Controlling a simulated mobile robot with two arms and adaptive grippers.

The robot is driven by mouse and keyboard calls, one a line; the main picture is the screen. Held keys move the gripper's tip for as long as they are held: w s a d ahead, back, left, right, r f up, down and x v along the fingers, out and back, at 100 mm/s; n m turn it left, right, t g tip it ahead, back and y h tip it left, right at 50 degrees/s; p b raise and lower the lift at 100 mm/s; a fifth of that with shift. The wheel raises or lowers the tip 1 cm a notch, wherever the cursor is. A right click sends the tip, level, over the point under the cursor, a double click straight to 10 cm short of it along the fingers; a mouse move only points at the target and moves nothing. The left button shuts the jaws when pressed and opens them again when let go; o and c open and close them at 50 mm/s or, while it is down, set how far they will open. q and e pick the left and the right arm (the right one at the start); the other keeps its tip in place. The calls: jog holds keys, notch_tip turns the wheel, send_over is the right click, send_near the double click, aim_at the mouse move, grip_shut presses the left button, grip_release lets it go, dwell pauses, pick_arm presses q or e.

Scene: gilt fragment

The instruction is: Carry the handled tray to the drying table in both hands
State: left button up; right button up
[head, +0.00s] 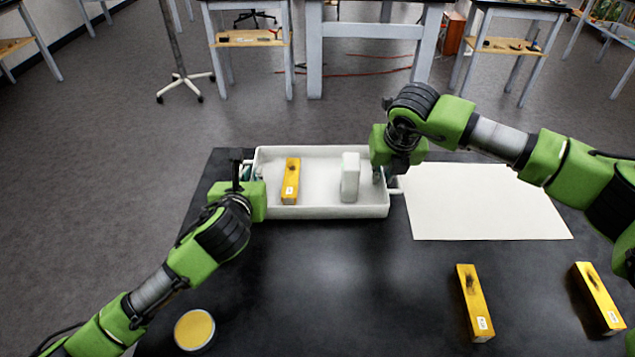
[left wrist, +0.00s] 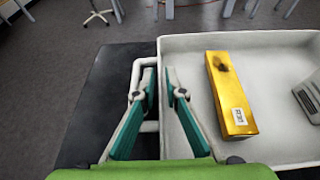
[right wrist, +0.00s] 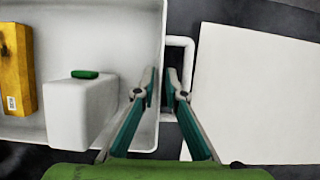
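The white handled tray (head: 325,212) rests on the black table, with a bar handle at each short end. It holds a yellow block (head: 290,182) and a white block (head: 350,178). My left gripper (left wrist: 160,78) is over the tray's left end, fingers apart, near the left handle (left wrist: 138,68). My right gripper (right wrist: 161,78) is over the right end, fingers apart on either side of the tray's wall in the picture, partly covering the right handle (right wrist: 190,52). Neither gripper visibly clamps anything; fingertip height is unclear. I cannot tell which table is the drying table.
A white sheet (head: 485,205) lies right of the tray. Two yellow blocks (head: 472,300) (head: 598,298) and a round yellow-topped dish (head: 194,329) are on the black table (head: 330,290). Other tables (head: 370,31) and a wheeled stand (head: 182,80) stand beyond open grey floor.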

pick_arm(q)
jog(key=shift+w, duration=0.15)
pick_arm(e)
jog(key=shift+w+f, duration=0.1)
jog(key=shift+f, duration=0.05)
pick_arm(q)
grip_shut()
pick_arm(e)
grip_shut()
pick_arm(q)
jog(key=shift+r, duration=0.15)
pick_arm(e)
jog(key=shift+r, duration=0.25)
